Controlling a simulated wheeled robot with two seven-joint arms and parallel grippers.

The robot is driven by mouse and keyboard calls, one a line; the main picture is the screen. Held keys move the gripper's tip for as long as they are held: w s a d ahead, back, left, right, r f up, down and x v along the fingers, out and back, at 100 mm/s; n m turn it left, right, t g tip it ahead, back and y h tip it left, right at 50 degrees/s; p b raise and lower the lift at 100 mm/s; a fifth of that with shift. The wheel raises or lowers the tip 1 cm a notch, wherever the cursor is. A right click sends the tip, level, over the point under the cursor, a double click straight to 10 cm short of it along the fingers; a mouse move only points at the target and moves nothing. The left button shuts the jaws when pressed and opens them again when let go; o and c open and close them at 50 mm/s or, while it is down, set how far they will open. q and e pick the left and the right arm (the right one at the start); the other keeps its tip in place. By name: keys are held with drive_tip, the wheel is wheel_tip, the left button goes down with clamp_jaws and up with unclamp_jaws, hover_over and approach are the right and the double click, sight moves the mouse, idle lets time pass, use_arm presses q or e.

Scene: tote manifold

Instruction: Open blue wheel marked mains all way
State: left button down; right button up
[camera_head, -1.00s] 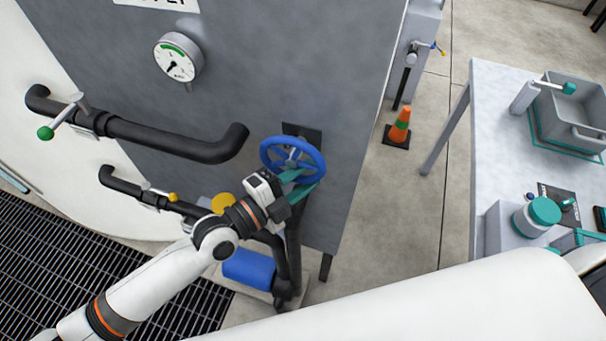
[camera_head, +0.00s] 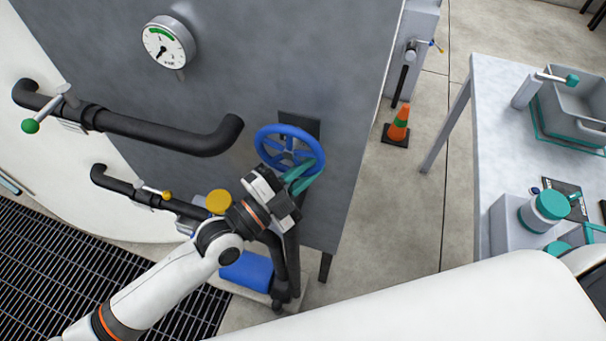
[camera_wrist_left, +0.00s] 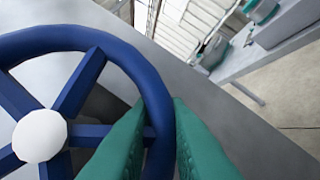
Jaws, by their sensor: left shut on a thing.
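The blue wheel (camera_head: 274,132) stands on the grey panel, below and right of the gauge, with spokes and a pale hub that shows in the left wrist view (camera_wrist_left: 40,136). My left gripper (camera_head: 304,177) is at the lower right part of its rim. In the left wrist view the two green fingers (camera_wrist_left: 160,140) sit on either side of the blue rim, shut on it. No mains marking is readable in these views. My right gripper is not in view.
A round gauge (camera_head: 166,43) is on the panel. Black pipes (camera_head: 160,134) with a green-knobbed lever (camera_head: 31,125) run left of the wheel. An orange cone (camera_head: 398,124) stands on the floor to the right, beside a table (camera_head: 490,110) with a grey tote (camera_head: 585,128).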

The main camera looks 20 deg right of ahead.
use_arm(q)
drive_tip(key=shift+s+d+r+n+t+h+b, duration=0.1)
drive_tip(key=shift+s+d+n+t+h+b, duration=0.15)
drive_tip(key=shift+n, duration=0.35)
drive_tip(key=shift+d+r+n+t+h+b, duration=0.1)
drive_tip(key=shift+n+t+b, duration=0.2)
drive_tip(key=shift+n, duration=0.3)
drive_tip(key=shift+s+d+r+n+t, duration=0.1)
drive_tip(key=shift+r+n+t, duration=0.15)
drive_tip(key=shift+n, duration=0.25)
drive_tip(key=shift+d+r+n+t, duration=0.15)
drive_tip(key=shift+n+t, duration=0.15)
drive_tip(key=shift+n, duration=0.2)
drive_tip(key=shift+a, duration=0.1)
drive_tip(key=c, duration=1.4)
unclamp_jaws()
drive_tip(key=shift+s+a+f+b, duration=0.2)
drive_tip(key=shift+a+b, duration=0.15)
drive_tip(key=shift+a, duration=0.05)
drive_tip(key=b+v, duration=0.2)
drive_tip(key=v, duration=0.9)
